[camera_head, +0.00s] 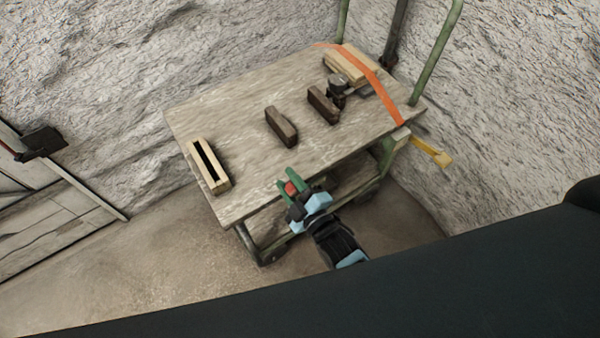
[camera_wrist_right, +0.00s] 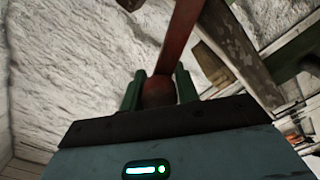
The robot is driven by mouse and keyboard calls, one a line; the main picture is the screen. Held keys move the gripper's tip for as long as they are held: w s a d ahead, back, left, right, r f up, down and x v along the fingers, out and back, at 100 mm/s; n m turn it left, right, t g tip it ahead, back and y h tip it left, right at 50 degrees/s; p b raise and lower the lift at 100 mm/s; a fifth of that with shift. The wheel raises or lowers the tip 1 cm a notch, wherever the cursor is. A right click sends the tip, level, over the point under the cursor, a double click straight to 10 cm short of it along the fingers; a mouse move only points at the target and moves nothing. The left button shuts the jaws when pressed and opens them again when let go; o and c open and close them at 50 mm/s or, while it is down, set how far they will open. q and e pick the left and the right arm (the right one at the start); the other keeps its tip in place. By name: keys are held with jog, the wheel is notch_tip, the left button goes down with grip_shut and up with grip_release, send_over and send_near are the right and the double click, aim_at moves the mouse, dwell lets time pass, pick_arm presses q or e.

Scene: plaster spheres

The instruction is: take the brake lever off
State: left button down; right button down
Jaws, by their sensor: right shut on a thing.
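The brake lever appears as a red bar (camera_wrist_right: 181,42) with a rounded end in the right wrist view. Its rounded end sits between the two green fingers of my right gripper (camera_wrist_right: 158,91), which is shut on it. In the head view, my right gripper (camera_head: 290,184) is at the near edge of the cart (camera_head: 228,121), with a small red part of the lever (camera_head: 291,189) showing between its fingers. The far end of the lever runs out of the wrist view, so I cannot tell what it joins. My left gripper is not in view.
On the cart top stand a slotted wooden box (camera_head: 196,157), two dark brown blocks (camera_head: 281,127) (camera_head: 322,105) and light wood pieces (camera_head: 342,66) near an orange strap (camera_head: 376,80). A yellow-ended bar (camera_head: 433,152) juts out at right. Rough pale walls (camera_head: 110,70) stand close behind.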

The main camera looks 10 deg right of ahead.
jog(key=shift+s+a+f+n, duration=0.25)
jog(key=shift+a+f+n, duration=0.15)
jog(key=shift+a, duration=0.05)
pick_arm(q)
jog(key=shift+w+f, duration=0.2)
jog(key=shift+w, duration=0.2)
pick_arm(e)
jog(key=shift+s+a+f+n, duration=0.1)
jog(key=shift+a+f+n, duration=0.1)
jog(key=shift+a+n, duration=0.15)
jog(key=c, duration=1.1)
grip_release()
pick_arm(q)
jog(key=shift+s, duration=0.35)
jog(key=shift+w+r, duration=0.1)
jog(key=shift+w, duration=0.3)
pick_arm(e)
jog(key=shift+v, duration=3.9)
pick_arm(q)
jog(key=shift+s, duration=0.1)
pick_arm(e)
jog(key=shift+r, duration=0.1)
